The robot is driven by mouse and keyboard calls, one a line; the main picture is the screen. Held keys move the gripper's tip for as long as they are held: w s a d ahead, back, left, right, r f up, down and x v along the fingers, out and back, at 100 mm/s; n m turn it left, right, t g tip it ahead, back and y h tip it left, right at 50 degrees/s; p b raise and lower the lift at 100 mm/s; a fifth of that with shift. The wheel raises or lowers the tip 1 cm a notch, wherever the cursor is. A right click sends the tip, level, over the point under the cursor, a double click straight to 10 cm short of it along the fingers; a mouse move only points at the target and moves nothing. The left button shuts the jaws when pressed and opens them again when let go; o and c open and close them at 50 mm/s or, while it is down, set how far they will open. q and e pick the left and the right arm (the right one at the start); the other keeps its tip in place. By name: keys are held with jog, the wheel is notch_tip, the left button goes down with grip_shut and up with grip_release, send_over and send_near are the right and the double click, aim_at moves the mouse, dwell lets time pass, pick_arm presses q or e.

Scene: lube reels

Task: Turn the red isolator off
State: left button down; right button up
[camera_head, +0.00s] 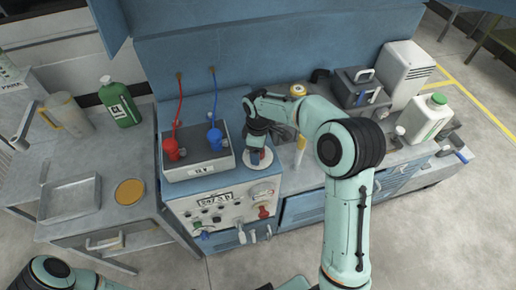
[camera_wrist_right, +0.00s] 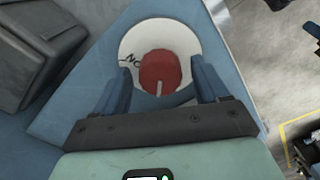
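The red isolator is a round red knob (camera_wrist_right: 158,74) with a pale mark at its lower edge, set on a white disc (camera_wrist_right: 183,33). In the head view the white disc (camera_head: 260,168) lies on top of the blue cabinet, and my right gripper (camera_head: 257,150) points down over the knob, mostly hiding it. In the right wrist view my right gripper (camera_wrist_right: 161,72) is open, with one blue finger on each side of the knob. A gap shows beside the left finger; contact on the right is unclear. Only part of my left arm shows, at the lower left; its gripper is out of view.
A grey box (camera_head: 197,150) with red and blue fittings and hoses stands left of the isolator. The cabinet front carries a gauge and knobs (camera_head: 225,215). A green bottle (camera_head: 119,103) and jug (camera_head: 68,115) stand left; a white container (camera_head: 425,118) stands right.

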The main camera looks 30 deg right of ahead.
pick_arm(q)
jog(key=shift+w+r+p, duration=0.8)
jog(key=shift+w+r, duration=0.15)
jog(key=shift+r, duration=0.15)
pick_arm(e)
notch_tip(320, 180, up, 13)
jog(key=shift+r, duration=0.2)
